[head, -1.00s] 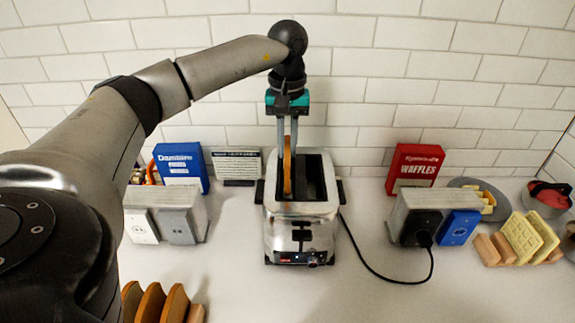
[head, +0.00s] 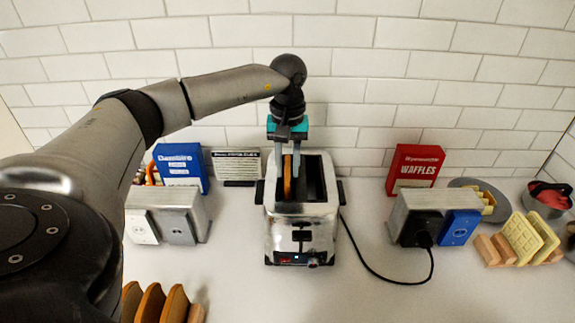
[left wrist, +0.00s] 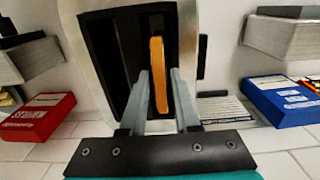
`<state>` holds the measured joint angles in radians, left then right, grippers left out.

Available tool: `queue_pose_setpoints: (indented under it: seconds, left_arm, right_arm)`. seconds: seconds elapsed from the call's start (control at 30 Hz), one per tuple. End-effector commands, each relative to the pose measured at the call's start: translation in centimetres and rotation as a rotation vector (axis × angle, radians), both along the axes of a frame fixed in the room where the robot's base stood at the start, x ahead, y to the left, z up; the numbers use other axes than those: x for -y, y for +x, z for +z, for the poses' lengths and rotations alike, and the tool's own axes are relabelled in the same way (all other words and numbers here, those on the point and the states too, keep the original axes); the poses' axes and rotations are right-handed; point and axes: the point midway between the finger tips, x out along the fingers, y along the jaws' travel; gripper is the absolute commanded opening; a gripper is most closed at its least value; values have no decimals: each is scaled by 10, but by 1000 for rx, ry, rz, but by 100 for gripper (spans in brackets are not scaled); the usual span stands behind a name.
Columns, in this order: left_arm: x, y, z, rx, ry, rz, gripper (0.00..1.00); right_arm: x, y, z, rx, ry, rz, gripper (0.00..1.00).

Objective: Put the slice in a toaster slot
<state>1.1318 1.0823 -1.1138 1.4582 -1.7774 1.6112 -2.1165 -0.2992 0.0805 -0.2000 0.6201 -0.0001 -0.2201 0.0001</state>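The toaster (head: 301,235) is a silver box with two dark slots side by side on its top. The orange-brown slice (head: 288,180) stands on edge in the left slot in the head view, its upper part showing. It also shows in the left wrist view (left wrist: 158,75). My left gripper (head: 288,160) points down over that slot with one finger on each side of the slice. Its fingers look slightly apart from the slice in the left wrist view (left wrist: 161,75), so it appears open. The slice's lower part is hidden. My right gripper is not in view.
Outlet boxes stand left (head: 175,213) and right (head: 420,217); a black cord runs from the toaster to the right one. A blue box (head: 181,165), a red waffles box (head: 414,168), waffles (head: 522,238) and more slices (head: 150,303) stand around. The front counter is largely clear.

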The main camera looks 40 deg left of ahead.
Motion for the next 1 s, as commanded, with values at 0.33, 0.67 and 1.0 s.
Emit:
queue_pose_setpoints:
  seconds: [0.33, 0.67, 1.0]
  left_arm:
    - [0, 0, 1, 0, 0, 0, 44]
    - [0, 2, 44, 7, -1, 0, 44]
    - [0, 1, 109, 3, -1, 0, 44]
  right_arm:
    - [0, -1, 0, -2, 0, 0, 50]
    - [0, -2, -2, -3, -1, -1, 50]
    - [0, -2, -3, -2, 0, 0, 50]
